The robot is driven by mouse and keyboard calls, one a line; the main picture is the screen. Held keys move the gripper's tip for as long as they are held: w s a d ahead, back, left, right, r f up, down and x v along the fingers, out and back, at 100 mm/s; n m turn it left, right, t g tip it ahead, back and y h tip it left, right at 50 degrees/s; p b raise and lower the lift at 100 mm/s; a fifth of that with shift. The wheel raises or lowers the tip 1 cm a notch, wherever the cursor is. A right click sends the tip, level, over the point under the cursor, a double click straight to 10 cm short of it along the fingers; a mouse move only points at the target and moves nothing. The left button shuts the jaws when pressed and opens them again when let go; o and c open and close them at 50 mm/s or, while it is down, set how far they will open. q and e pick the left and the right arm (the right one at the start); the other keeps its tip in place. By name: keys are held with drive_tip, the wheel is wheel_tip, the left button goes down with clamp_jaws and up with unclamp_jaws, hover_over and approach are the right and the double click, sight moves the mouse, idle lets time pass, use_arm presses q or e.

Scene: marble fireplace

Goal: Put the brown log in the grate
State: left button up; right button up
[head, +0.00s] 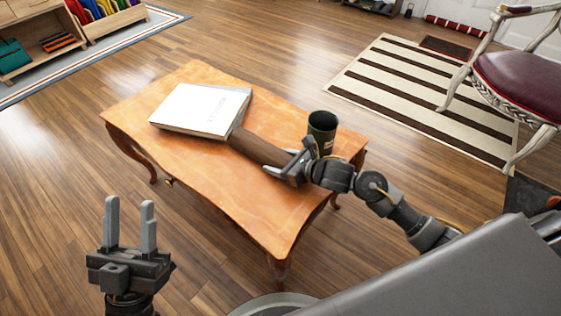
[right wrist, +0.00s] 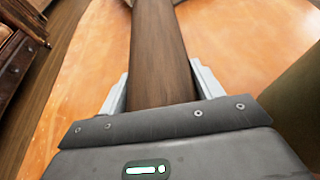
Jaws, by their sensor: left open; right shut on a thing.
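The brown log (head: 258,147) lies over the wooden table (head: 190,166), its far end beside the white book. My right gripper (head: 297,163) is shut on the near end of the log. In the right wrist view the log (right wrist: 160,50) runs away between the two fingers of my right gripper (right wrist: 160,92). I cannot tell whether the log touches the tabletop. My left gripper (head: 130,222) is open and empty, in front of the table at the lower left. No grate is visible in either view.
A white book (head: 202,108) lies on the table. A dark green cup (head: 321,130) stands close beside my right gripper. A striped rug (head: 415,95), a chair (head: 520,80) and a shelf (head: 45,40) surround open wooden floor.

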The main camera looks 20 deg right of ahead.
drive_tip(key=o, duration=1.4)
